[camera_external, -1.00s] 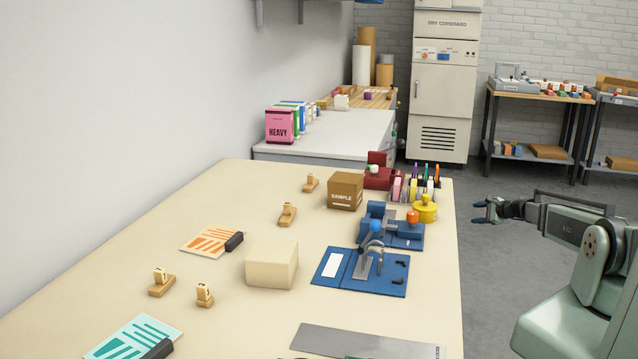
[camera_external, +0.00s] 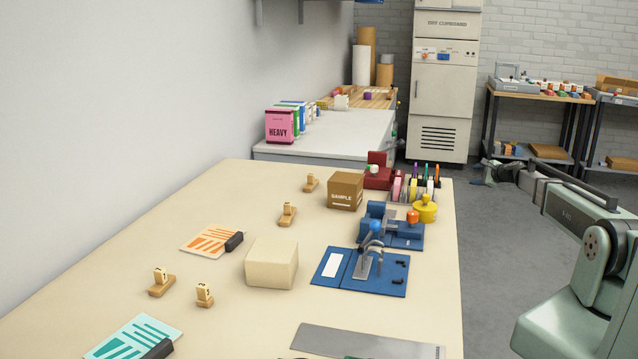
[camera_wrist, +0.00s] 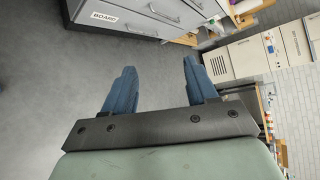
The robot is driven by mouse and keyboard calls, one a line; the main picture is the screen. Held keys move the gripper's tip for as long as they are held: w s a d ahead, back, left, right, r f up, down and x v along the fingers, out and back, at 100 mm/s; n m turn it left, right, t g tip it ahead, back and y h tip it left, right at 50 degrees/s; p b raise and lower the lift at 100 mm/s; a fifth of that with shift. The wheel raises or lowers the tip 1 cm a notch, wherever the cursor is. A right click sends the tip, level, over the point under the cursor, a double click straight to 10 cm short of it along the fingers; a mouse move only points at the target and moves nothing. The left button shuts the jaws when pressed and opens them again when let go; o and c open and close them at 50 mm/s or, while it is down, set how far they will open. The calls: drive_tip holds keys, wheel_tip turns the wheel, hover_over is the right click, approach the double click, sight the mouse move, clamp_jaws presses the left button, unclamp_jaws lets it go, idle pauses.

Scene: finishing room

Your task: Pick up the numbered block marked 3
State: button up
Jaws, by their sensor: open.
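Several small pale numbered blocks stand on wooden bases on the cream table in the external view. Two are at the near left, a left one (camera_external: 160,275) and a right one (camera_external: 204,291). Two more stand farther back, one in the middle (camera_external: 288,210) and one at the far end (camera_external: 311,181). Their marks are too small to tell which is 3. My gripper (camera_external: 487,172) is off the table's right side, over the floor and well apart from all blocks. In the wrist view my gripper (camera_wrist: 158,66) is open and empty, with no block in sight.
On the table (camera_external: 105,280) stand a cream box (camera_external: 271,264), a brown SAMPLE box (camera_external: 345,192), a blue clamp fixture (camera_external: 340,275) and a yellow pot (camera_external: 426,210). A drawer cabinet (camera_wrist: 150,15) and grey floor (camera_wrist: 60,75) fill much of the wrist view.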

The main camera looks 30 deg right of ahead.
drive_tip(key=w+a+r+n, duration=0.4)
drive_tip(key=w+a+r, duration=0.25)
drive_tip(key=a, duration=0.35)
drive_tip(key=w+a+r+n, duration=0.3)
drive_tip(key=w+a+r, duration=0.35)
drive_tip(key=a, duration=0.35)
drive_tip(key=w+a+r+n, duration=0.45)
drive_tip(key=a+r, duration=0.25)
drive_tip(key=a, duration=0.4)
drive_tip(key=w+a+n+g+y, duration=0.1)
drive_tip(key=a+n+g+y, duration=0.2)
drive_tip(key=a, duration=1.9)
drive_tip(key=s+a+f+n+g, duration=0.1)
drive_tip(key=s+a+n, duration=0.15)
drive_tip(key=a, duration=0.65)
drive_tip(key=s+a+f+n+g, duration=0.1)
drive_tip(key=s+a+n+g, duration=0.15)
drive_tip(key=a, duration=0.65)
drive_tip(key=r+n+g+h, duration=0.15)
drive_tip(key=n+g, duration=0.55)
drive_tip(key=n, duration=0.7)
hover_over(202, 284)
drive_tip(key=shift+m+h, duration=0.25)
drive_tip(key=f, duration=0.8)
drive_tip(key=shift+s+a, duration=0.1)
drive_tip(key=shift+s, duration=0.3)
drive_tip(key=shift+w+f, duration=0.15)
drive_tip(key=shift+f, duration=1.3)
drive_tip(key=shift+w+f, duration=0.15)
drive_tip(key=shift+f, duration=1.3)
